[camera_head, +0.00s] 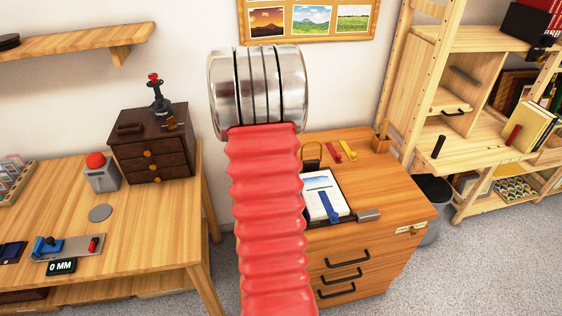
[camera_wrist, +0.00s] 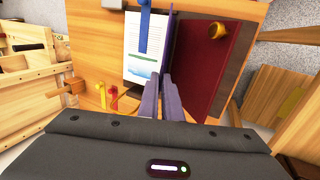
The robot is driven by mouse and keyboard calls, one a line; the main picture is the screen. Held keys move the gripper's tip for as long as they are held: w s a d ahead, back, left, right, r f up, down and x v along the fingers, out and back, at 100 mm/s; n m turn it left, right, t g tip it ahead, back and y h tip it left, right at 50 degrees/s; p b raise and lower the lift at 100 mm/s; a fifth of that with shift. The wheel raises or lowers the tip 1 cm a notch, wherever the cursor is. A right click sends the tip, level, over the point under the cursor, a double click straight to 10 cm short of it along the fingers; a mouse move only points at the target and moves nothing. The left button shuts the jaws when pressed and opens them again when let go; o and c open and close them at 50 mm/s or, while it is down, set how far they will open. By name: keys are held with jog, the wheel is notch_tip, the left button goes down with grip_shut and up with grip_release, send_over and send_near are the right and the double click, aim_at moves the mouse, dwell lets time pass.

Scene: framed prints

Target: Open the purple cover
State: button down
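In the wrist view a narrow purple strip, which looks like the purple cover (camera_wrist: 168,38) seen nearly edge-on, runs between a white printed page (camera_wrist: 142,48) and a dark red panel (camera_wrist: 200,65). The two fingers of my gripper (camera_wrist: 163,84) are close together at the lower end of this strip. I cannot tell whether they are pinching it or standing beside it. A blue ribbon (camera_wrist: 145,30) lies on the page. In the head view the page (camera_head: 322,195) lies on the drawer cabinet; my red arm hides the gripper and the cover.
The wooden cabinet (camera_head: 385,215) also bears yellow and red small items (camera_head: 346,149) and a small grey block (camera_head: 368,215). A brass knob (camera_wrist: 218,30) stands by the dark red panel. A workbench (camera_head: 150,235) is left; shelves (camera_head: 480,135) are right.

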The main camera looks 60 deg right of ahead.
jog(key=shift+d+r, duration=0.1)
jog(key=c, duration=2)
grip_release()
jog(key=shift+w+r, duration=0.1)
jog(key=v, duration=1.3)
jog(key=shift+a+r, duration=0.2)
jog(key=shift+a, duration=0.05)
